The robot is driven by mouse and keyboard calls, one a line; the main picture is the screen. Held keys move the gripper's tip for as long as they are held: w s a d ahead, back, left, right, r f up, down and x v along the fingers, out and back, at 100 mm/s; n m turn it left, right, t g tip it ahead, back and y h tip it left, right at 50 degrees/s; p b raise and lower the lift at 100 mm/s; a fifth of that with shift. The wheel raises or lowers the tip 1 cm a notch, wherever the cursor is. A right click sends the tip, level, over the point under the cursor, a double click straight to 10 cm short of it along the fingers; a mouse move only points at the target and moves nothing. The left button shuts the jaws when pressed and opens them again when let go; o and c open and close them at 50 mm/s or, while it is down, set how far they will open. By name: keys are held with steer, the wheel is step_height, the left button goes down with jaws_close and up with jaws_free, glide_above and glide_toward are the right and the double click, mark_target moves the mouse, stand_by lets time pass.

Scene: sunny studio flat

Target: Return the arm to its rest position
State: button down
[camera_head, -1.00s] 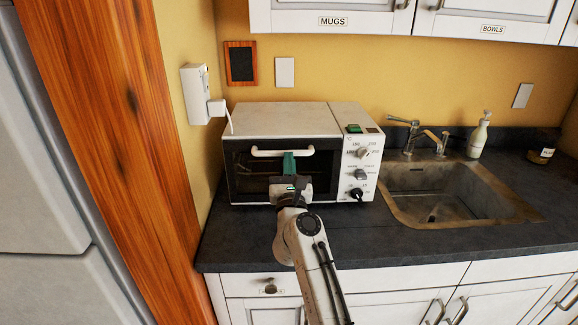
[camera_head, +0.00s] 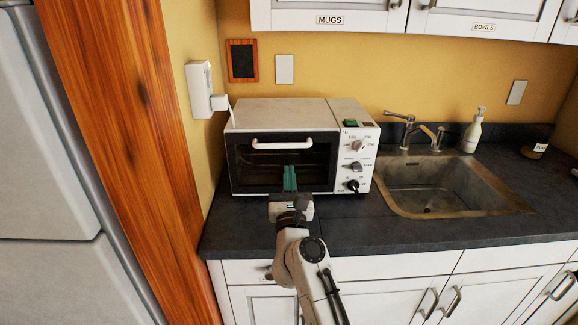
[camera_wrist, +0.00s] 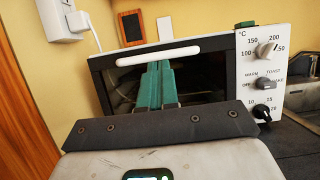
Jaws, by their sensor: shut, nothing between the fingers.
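My gripper (camera_head: 290,178) is shut and empty, its green fingers together. It is in front of the toaster oven (camera_head: 281,115), below the oven's white door handle (camera_head: 283,144). In the wrist view the green fingers (camera_wrist: 156,84) overlap the dark glass door, and the white handle (camera_wrist: 172,50) passes above and behind them. The fingers look apart from the handle. The oven door looks closed. My arm reaches up from the bottom of the head view, over the front edge of the counter.
The dark countertop (camera_head: 400,226) is clear in front of the oven. A sink (camera_head: 448,184) with a faucet and a soap bottle (camera_head: 474,132) is to the right. A wooden panel (camera_head: 125,150) and a fridge (camera_head: 40,140) stand at left. Labelled cabinets hang above.

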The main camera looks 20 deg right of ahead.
steer(key=shift+s+r+v, duration=0.1)
steer(key=shift+r+v, duration=0.05)
steer(key=shift+v, duration=0.75)
steer(key=shift+s+r+v, duration=0.1)
steer(key=shift+r+v, duration=0.1)
steer(key=shift+v, duration=0.7)
steer(key=shift+r+v, duration=0.15)
steer(key=shift+v, duration=0.75)
steer(key=s+a+f+n+g+y, duration=0.2)
steer(key=s+f+n+g+y, duration=0.4)
steer(key=n, duration=1)
steer(key=s+a+f+n+g+y, duration=0.25)
steer(key=s+f+n+y, duration=0.7)
steer(key=n, duration=0.55)
steer(key=s+d+f+n+g+h, duration=0.2)
steer(key=s+d+f+g+h, duration=0.1)
steer(key=s, duration=0.6)
steer(key=s+d+f+n+g+h, duration=0.2)
steer(key=s+d+f+n+g, duration=0.1)
steer(key=s, duration=0.6)
steer(key=s+d+f+n+g+h, duration=0.3)
steer(key=s+d+f+g, duration=0.2)
steer(key=s, duration=0.4)
steer(key=shift+s+d+f+g+h, duration=0.35)
steer(key=shift+d+g, duration=0.1)
steer(key=shift+d, duration=0.3)
